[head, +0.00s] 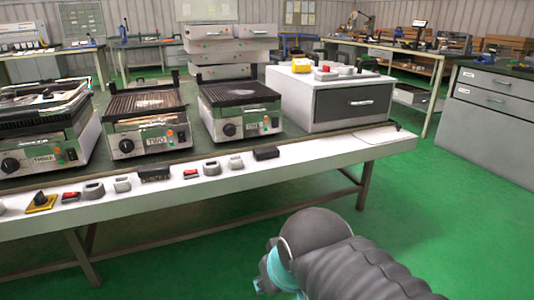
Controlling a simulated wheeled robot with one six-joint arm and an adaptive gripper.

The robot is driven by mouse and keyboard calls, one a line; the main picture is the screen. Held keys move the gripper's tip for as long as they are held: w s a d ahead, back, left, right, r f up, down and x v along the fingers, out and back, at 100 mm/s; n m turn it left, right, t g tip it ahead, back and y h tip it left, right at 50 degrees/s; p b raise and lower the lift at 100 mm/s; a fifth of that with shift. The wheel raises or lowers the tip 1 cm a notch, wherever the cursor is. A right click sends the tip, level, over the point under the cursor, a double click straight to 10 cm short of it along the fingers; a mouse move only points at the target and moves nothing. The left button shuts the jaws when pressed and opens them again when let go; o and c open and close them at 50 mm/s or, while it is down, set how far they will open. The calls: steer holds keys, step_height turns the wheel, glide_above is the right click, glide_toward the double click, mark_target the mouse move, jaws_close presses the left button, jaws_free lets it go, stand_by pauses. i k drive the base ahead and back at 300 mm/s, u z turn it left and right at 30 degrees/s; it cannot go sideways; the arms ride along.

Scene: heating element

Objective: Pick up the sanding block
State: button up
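Several small items lie in a row along the front of the workbench. I cannot tell for sure which is the sanding block. A dark rectangular block (266,153) lies at the right end of the row, and a wider dark block (155,172) lies farther left, in front of the grill marked TWO. Part of my arm shows at the bottom right, in front of the bench and apart from it.
The workbench (330,152) holds three grills, marked THREE (40,150), TWO (150,135) and a third (240,122). A white drawer box (330,98) stands at its right end. Open green floor (455,225) lies to the right, before grey drawers (490,118).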

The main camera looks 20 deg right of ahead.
mark_target(263, 154)
steer(key=z, duration=0.25)
steer(key=i, duration=1.1)
steer(key=z, duration=0.35)
